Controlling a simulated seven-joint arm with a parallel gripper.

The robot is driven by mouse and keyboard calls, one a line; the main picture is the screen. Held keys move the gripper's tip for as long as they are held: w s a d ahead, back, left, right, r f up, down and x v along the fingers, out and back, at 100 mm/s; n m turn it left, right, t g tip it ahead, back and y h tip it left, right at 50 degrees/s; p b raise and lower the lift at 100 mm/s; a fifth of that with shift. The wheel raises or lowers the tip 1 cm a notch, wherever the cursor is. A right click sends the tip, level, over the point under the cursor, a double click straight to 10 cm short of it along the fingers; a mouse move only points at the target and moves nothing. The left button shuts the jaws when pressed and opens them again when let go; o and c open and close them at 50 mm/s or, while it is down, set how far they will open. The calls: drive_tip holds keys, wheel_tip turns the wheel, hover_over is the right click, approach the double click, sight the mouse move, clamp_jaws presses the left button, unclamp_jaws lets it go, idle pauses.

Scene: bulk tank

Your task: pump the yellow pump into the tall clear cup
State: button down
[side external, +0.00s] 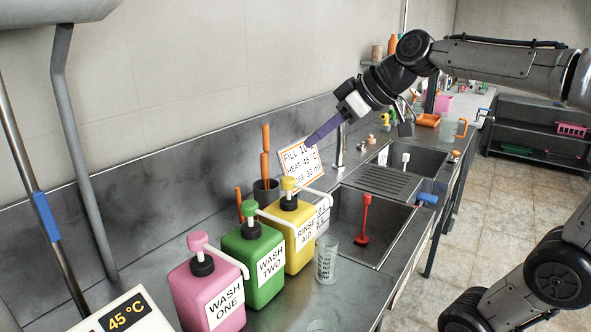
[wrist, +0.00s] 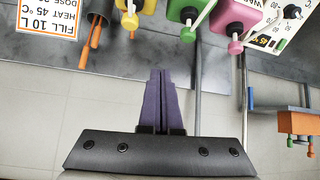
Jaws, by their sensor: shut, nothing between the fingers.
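The yellow pump bottle (side external: 299,247), labelled RINSE AID, stands upright on the steel counter with its yellow pump head (side external: 289,184) raised and its pale spout pointing right. Its yellow head also shows at the top of the wrist view (wrist: 130,20). The tall clear cup (side external: 326,259) stands upright beside the yellow bottle, near its spout's side; the wrist view does not show it. My gripper (side external: 311,142) has purple fingers, shut and empty, above and behind the yellow pump head, apart from it. The shut fingers point up the middle of the wrist view (wrist: 161,73).
A green WASH TWO bottle (side external: 252,266) and a pink WASH ONE bottle (side external: 208,294) stand left of the yellow one. A sign (side external: 302,165) leans behind. A sink (side external: 382,226) with a red plunger-like tool (side external: 363,220) lies to the right.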

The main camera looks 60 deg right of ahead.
drive_tip(key=w+d+m+h, duration=0.1)
drive_tip(key=w+d, duration=0.1)
drive_tip(key=d, duration=0.4)
drive_tip(key=shift+w+f+m, duration=0.15)
drive_tip(key=shift+f+m, duration=0.1)
drive_tip(key=shift+m, duration=0.15)
hover_over(285, 178)
drive_tip(key=s, duration=0.3)
drive_tip(key=f, duration=0.7)
drive_tip(key=shift+w+d+f, duration=0.1)
drive_tip(key=shift+w+f, duration=0.1)
wheel_tip(285, 178, down, 2)
drive_tip(key=shift+s+f, duration=0.1)
drive_tip(key=shift+f, duration=0.75)
